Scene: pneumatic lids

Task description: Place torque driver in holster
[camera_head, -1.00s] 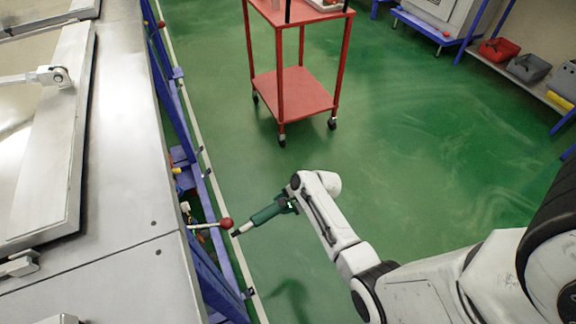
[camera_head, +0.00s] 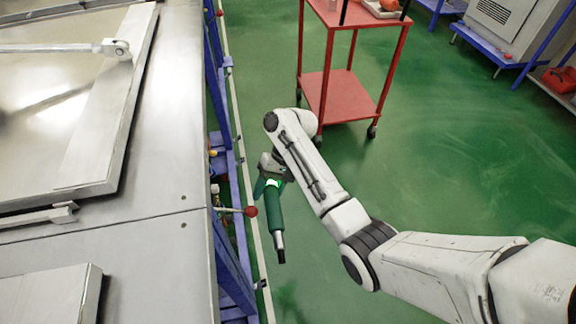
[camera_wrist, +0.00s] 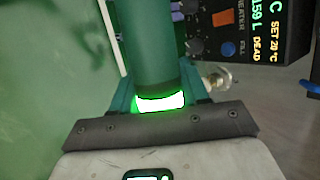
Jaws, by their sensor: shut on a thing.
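The torque driver (camera_head: 275,212) has a green body and a silver shaft with a dark tip. In the head view it hangs from my gripper (camera_head: 268,182), tip pointing down, over the green floor just right of the metal tank's side. My gripper is shut on its body. In the wrist view the driver's green cylinder (camera_wrist: 152,45) stands between the jaws, with a bright green lit band at its base. I cannot make out a holster in either view.
A lever with a red knob (camera_head: 251,211) sticks out from the blue frame (camera_head: 231,255), close left of the driver. A red cart (camera_head: 325,95) stands behind my arm. A dark control panel (camera_wrist: 250,30) shows in the wrist view. Green floor is open at right.

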